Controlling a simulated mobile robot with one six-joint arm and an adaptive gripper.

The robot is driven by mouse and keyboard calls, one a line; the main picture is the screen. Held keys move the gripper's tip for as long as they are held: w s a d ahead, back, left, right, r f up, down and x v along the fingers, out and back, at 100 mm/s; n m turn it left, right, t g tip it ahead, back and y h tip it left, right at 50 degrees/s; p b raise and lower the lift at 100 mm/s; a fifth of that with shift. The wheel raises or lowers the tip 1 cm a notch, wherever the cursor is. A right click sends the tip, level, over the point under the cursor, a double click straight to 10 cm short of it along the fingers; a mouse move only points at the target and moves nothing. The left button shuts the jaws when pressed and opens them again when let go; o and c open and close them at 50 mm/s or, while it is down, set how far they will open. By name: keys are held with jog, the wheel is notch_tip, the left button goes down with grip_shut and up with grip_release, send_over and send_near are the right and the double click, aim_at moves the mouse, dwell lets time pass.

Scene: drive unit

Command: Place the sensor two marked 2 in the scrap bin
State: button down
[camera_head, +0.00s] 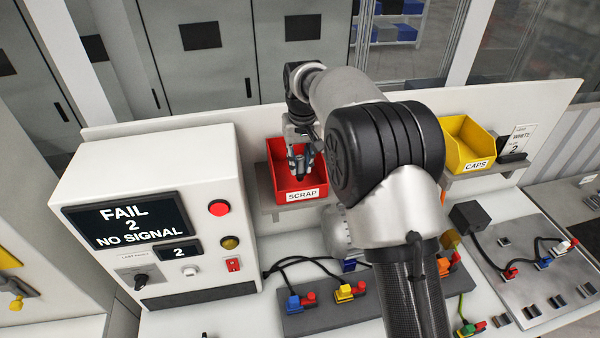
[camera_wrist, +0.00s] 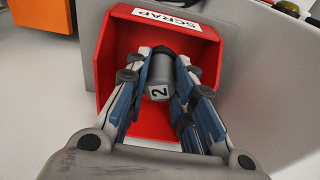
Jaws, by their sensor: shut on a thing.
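The red scrap bin (camera_head: 283,155) with a white SCRAP label stands on a shelf behind the bench. It also fills the middle of the wrist view (camera_wrist: 105,60). My gripper (camera_head: 301,172) points down over the bin's opening. In the wrist view my gripper (camera_wrist: 160,95) is shut on the grey cylindrical sensor marked 2 (camera_wrist: 159,72). The sensor is inside the outline of the bin, with the red walls around it. I cannot tell whether it touches the bin floor. In the head view the sensor is mostly hidden by my fingers.
A test box (camera_head: 215,160) reads FAIL 2 NO SIGNAL, left of the bin. A yellow CAPS bin (camera_head: 462,140) stands right, beyond my arm. Below are a grey block with coloured connectors (camera_head: 318,314) and black cables. A grey plate (camera_head: 540,265) with connectors lies right.

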aim_at(300, 173)
jog(key=shift+w+f, duration=0.1)
jog(key=shift+f, duration=2.2)
jog(key=shift+f, duration=0.15)
jog(key=c, duration=1.4)
grip_release()
notch_tip(300, 173, up, 12)
jog(key=s, duration=0.2)
jog(key=shift+d+r+b, duration=0.2)
jog(key=shift+d+b, duration=0.1)
jog(key=shift+b, duration=0.05)
